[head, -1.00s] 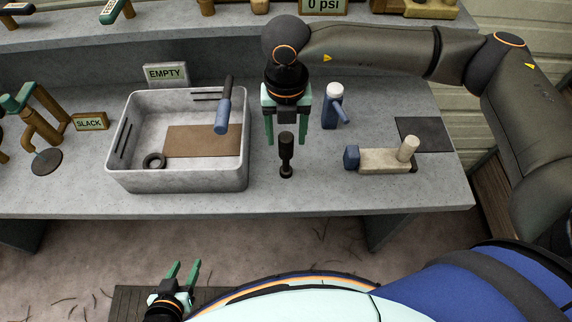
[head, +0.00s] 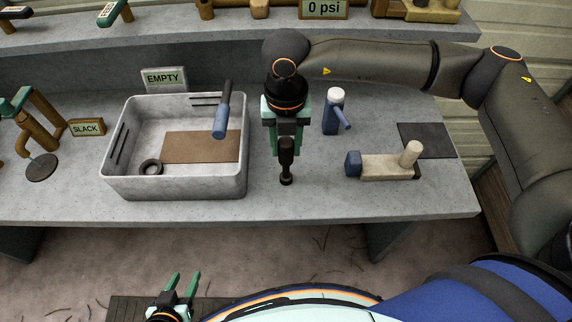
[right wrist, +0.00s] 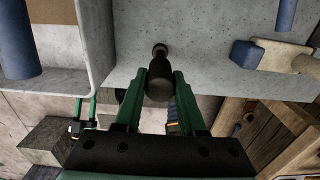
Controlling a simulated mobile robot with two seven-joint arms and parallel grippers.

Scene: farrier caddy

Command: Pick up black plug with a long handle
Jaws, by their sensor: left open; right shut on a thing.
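The black plug with a long handle (head: 286,165) stands upright on the grey bench, right of the grey tray. My right gripper (head: 287,146) comes down over it from above, with its green fingers shut on the upper part of the handle. In the right wrist view the plug (right wrist: 159,84) sits between the two fingertips (right wrist: 160,78), its far end towards the bench. My left gripper (head: 182,284) is open and empty, low in the head view in front of the bench.
The grey tray (head: 175,188) holds a blue-handled tool (head: 221,120), a black ring (head: 151,167) and a brown mat (head: 202,147). A dark mat (head: 428,140) lies beyond.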

